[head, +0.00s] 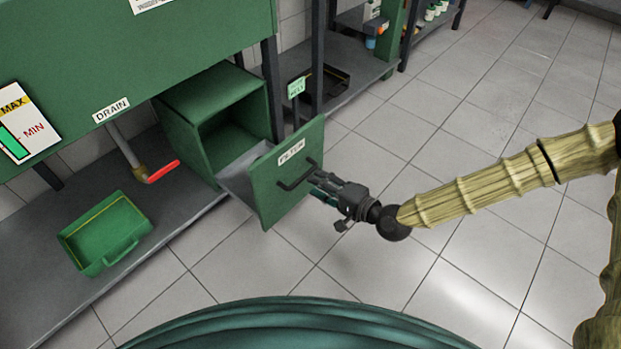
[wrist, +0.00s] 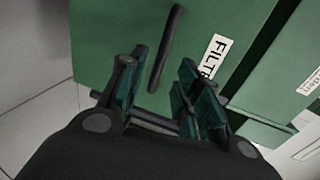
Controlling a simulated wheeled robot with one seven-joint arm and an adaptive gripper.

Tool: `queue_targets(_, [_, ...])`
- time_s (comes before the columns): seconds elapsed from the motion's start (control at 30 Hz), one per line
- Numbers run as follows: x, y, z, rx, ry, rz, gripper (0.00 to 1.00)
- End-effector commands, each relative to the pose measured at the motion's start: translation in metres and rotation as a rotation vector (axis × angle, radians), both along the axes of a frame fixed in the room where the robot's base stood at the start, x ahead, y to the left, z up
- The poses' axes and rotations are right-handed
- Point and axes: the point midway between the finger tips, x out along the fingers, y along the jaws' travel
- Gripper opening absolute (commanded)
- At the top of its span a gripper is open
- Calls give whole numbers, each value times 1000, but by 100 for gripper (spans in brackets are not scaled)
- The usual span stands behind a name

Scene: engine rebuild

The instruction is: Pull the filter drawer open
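The green filter drawer (head: 278,187), labelled FILTER, stands pulled part way out of its green housing (head: 190,135). Its inside shows behind the front panel. A dark bar handle (head: 298,176) is on the front. My gripper (head: 318,188) is at the handle's right side in the head view. In the wrist view, my gripper (wrist: 163,85) has its fingers spread, with the handle (wrist: 166,48) in line with the gap between them. The drawer front (wrist: 115,38) fills the background there. I cannot tell whether either finger touches the handle.
A red-handled drain valve (head: 162,172) and a green tray (head: 105,232) are left of the drawer, by the grey lower shelf (head: 185,210). A dark post (head: 272,90) stands right of the housing. Tiled floor (head: 400,280) to the right is clear.

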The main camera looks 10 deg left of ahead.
Motion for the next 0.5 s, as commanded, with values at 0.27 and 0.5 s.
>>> queue_targets(0.27, [-20,-35,8,0,0,-2,33])
queue_targets(0.5, [-28,-47,12,0,0,-1,33])
